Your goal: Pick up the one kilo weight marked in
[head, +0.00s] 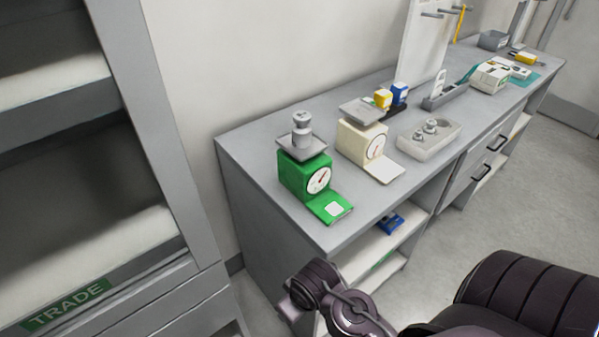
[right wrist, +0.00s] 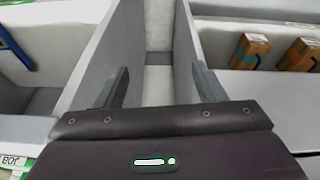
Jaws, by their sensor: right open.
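Silver metal weights (head: 302,136) with a knobbed top stand on the square pan of the green dial scale (head: 303,176) in the head view. They may be one weight or two stacked; I cannot tell. More small silver weights (head: 431,127) sit in a pale block with round hollows (head: 441,145) to the right. No marking on any weight is readable. My right gripper (right wrist: 162,85) is open and empty in the right wrist view, between grey upright panels, with no weight near it. My left gripper is not in view.
A cream dial scale (head: 362,141) stands between the green scale and the block on the grey table (head: 258,139). Yellow and blue items (head: 391,97) stand behind. A grey shelf unit (head: 160,130) is at left. Cardboard boxes (right wrist: 250,50) lie right of the gripper.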

